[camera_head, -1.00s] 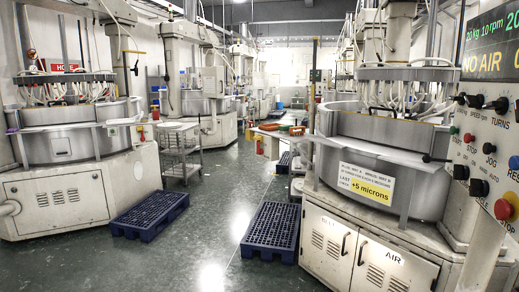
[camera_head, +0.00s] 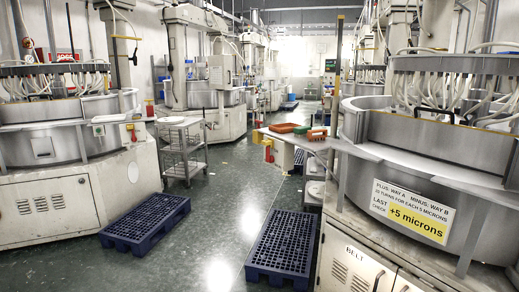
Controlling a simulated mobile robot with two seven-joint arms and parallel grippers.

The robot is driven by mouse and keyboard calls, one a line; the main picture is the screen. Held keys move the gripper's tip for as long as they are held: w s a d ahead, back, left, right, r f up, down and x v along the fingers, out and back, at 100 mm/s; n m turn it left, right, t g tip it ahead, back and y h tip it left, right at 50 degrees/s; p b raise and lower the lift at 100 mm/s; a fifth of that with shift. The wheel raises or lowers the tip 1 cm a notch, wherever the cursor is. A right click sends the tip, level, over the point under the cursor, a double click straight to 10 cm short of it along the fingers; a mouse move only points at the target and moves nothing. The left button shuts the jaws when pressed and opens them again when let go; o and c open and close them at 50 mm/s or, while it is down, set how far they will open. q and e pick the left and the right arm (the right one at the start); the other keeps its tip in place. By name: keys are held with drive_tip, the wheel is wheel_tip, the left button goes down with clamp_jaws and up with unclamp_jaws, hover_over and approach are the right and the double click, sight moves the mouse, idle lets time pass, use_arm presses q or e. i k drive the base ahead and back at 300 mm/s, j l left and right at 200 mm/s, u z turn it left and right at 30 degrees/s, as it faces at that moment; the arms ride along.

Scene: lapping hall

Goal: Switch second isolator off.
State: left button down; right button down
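I cannot make out an isolator in the current head view. Neither of my grippers is in view. The nearest machine on the right is a large round lapping machine (camera_head: 408,181) with a metal drum and many white hoses above it. It bears a label (camera_head: 412,210) reading "+5 microns". Its lower cabinet (camera_head: 352,268) has a door marked "BELT". Another lapping machine (camera_head: 62,150) stands on the left, with a small green-marked white plate on its drum.
Two blue pallets lie on the green floor, one at left (camera_head: 147,221) and one in the middle (camera_head: 282,247). A metal trolley (camera_head: 182,150) stands beyond the left one. The aisle between the pallets is clear.

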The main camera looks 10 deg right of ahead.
sight(270, 159)
drive_tip(key=i+l+u, duration=0.1)
drive_tip(key=i, duration=0.35)
drive_tip(key=i+l+u, duration=0.1)
drive_tip(key=i+l, duration=0.15)
drive_tip(key=i, duration=0.2)
drive_tip(key=i+l+u, duration=0.1)
drive_tip(key=i+l, duration=0.15)
drive_tip(key=i, duration=0.2)
drive_tip(key=i+l+u, duration=0.1)
drive_tip(key=i+l, duration=0.15)
drive_tip(key=i, duration=0.15)
